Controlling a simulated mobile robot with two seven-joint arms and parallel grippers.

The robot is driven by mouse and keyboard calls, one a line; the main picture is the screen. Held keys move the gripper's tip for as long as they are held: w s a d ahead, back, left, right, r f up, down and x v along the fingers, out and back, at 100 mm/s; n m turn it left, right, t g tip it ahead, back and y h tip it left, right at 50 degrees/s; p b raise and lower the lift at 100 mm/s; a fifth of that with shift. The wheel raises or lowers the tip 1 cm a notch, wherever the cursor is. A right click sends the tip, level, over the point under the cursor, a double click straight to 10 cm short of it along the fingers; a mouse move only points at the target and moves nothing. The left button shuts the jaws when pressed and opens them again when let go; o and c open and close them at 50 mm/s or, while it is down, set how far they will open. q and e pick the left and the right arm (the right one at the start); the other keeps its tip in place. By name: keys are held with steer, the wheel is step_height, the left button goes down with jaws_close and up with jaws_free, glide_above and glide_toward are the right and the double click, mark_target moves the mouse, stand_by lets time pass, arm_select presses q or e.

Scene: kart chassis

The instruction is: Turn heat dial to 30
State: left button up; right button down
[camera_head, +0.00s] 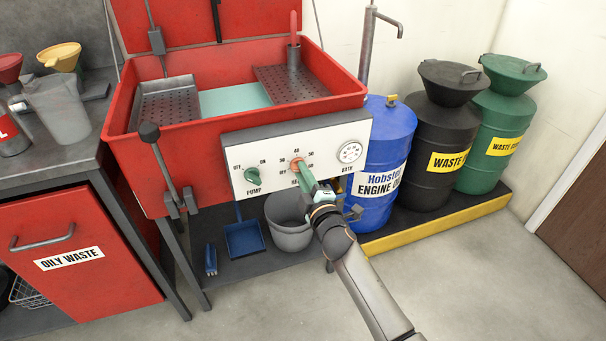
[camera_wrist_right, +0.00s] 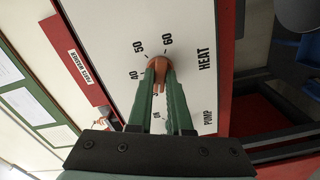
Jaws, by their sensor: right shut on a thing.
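The heat dial (camera_head: 296,162) is a small orange-brown knob on the white control panel (camera_head: 231,156) of the red parts washer. It also shows in the right wrist view (camera_wrist_right: 160,62), with number marks around it and the word HEAT beside it. My right gripper (camera_head: 301,171) reaches the panel from the lower right. Its green fingers, also in the right wrist view (camera_wrist_right: 159,76), are shut on the heat dial, one on each side. The fingers partly hide the dial and its lower marks, so I cannot tell its exact setting. My left gripper is not in view.
A green pump knob (camera_head: 252,174) sits left of the dial, and a round bath gauge (camera_head: 350,152) sits right. A grey bucket (camera_head: 288,222) stands below the panel. A blue engine-oil drum (camera_head: 385,150) stands close to the right. Open floor lies in front.

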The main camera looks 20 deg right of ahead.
steer(key=shift+m, duration=0.8)
steer(key=c, duration=0.8)
jaws_free()
steer(key=shift+c, duration=0.2)
steer(key=s+p, duration=0.2)
steer(key=s, duration=1)
steer(key=shift+s+d, duration=0.2)
steer(key=shift+s, duration=0.1)
